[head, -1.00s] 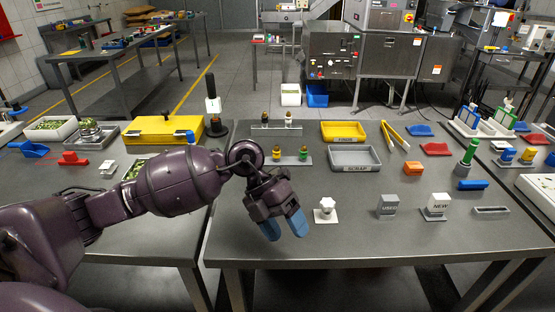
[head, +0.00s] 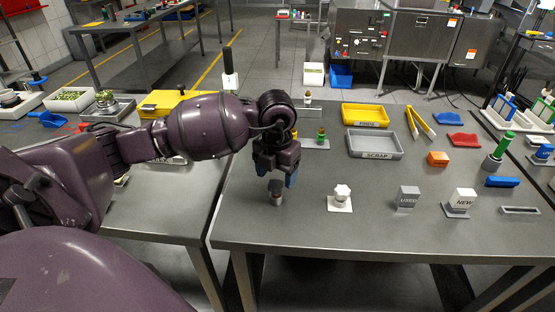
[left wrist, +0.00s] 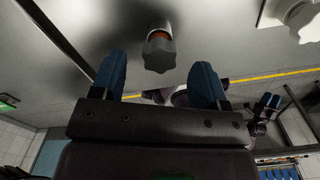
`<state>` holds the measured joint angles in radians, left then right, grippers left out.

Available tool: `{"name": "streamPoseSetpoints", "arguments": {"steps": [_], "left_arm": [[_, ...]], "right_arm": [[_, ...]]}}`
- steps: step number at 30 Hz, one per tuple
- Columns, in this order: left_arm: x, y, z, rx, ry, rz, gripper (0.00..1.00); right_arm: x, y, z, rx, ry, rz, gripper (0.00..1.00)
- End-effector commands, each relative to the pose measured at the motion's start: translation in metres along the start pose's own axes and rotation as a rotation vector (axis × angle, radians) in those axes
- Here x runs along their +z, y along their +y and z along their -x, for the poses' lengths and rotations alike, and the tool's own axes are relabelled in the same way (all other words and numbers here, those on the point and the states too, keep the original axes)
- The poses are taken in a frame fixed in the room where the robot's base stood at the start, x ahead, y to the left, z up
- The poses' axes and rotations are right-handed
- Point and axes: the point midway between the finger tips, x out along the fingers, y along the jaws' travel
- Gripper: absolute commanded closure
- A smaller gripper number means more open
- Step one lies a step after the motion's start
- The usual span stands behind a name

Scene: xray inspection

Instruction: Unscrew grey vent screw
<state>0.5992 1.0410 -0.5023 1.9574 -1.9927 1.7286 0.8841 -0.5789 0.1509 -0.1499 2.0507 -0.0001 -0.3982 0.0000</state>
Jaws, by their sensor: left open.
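The grey vent screw (head: 276,192) stands upright near the left front part of the table, a small grey fluted knob with a reddish ring below it. My left gripper (head: 282,175) hangs right above and behind it, blue fingertips downward. In the left wrist view its fingers (left wrist: 163,85) are spread open and empty. The grey screw (left wrist: 159,52) shows beyond the fingertips, between their lines, apart from both. In that view a dark gripper with blue fingertips, seemingly my right one (left wrist: 269,101), appears small at the right; its opening is unclear.
A white knob (head: 341,194) on a white plate stands just right of the grey screw. Blocks marked USED (head: 408,197) and NEW (head: 462,201) stand farther right. The grey SCRAP tray (head: 375,154) and yellow tray (head: 365,125) lie behind. The front table strip is clear.

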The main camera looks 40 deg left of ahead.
Motion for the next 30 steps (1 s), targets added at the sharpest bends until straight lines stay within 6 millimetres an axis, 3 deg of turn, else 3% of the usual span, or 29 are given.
{"name": "streamPoseSetpoints", "arguments": {"steps": [3, 9, 21, 30], "left_arm": [[-0.001, 0.000, -0.019, 0.000, 0.005, -0.001, 0.32], [-0.001, 0.000, -0.034, -0.001, 0.002, -0.001, 0.32], [0.000, 0.000, -0.038, 0.000, 0.000, -0.001, 0.33], [0.000, 0.000, -0.038, -0.001, 0.000, -0.001, 0.79]], "right_arm": [[-0.002, -0.002, -0.002, -0.001, 0.005, -0.003, 0.57], [-0.010, -0.004, -0.006, -0.004, 0.021, -0.008, 0.57], [-0.006, -0.003, -0.006, -0.004, 0.014, -0.005, 0.57], [0.000, 0.000, -0.003, -0.003, 0.001, 0.005, 0.57]]}}
